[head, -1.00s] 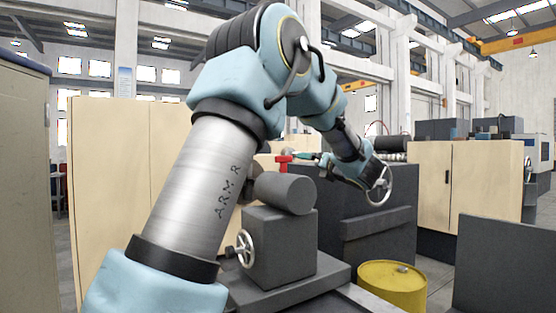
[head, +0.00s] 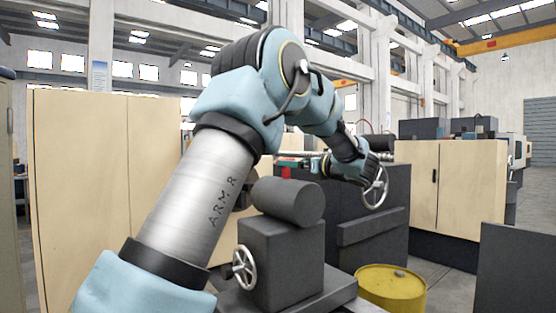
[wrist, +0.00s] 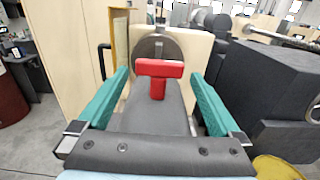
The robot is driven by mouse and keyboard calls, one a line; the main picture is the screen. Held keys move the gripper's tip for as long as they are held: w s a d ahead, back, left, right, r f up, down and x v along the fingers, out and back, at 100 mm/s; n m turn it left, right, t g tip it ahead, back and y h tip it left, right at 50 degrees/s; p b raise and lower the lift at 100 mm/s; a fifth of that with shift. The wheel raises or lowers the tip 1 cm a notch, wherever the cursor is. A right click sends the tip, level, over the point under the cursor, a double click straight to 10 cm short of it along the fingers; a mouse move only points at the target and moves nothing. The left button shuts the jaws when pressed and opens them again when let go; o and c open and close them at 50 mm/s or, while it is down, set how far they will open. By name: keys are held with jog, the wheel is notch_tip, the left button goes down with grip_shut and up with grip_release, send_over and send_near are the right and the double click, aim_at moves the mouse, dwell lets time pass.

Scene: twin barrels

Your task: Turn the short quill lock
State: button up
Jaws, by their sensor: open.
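A red T-shaped handle, which I take to be the short quill lock (wrist: 158,69), stands upright on a dark grey body (wrist: 150,118) in the wrist view. Its crossbar runs left to right, between the two teal fingers. My gripper (wrist: 159,76) is open, with one finger on each side of the handle and gaps showing on both sides. In the head view, a small red part of the lock (head: 286,173) shows behind the grey machine, close to the teal fingers. My arm hides part of that area.
A grey machine block with a cylinder (head: 288,202) and handwheel (head: 245,268) stands in front. Another handwheel (head: 375,188) is on the right. A yellow barrel (head: 390,287) stands on the floor. Beige cabinets (head: 100,180) stand at left.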

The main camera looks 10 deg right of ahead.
jog(key=p+x, duration=0.3)
jog(key=x, duration=0.4)
jog(key=shift+a+r, duration=0.1)
jog(key=shift+r, duration=0.05)
jog(key=shift+w+a+p, duration=0.25)
jog(key=shift+w+p, duration=0.05)
jog(key=shift+w, duration=0.2)
jog(key=c, duration=1.1)
jog(key=shift+f+b, duration=0.25)
jog(key=shift+b, duration=0.05)
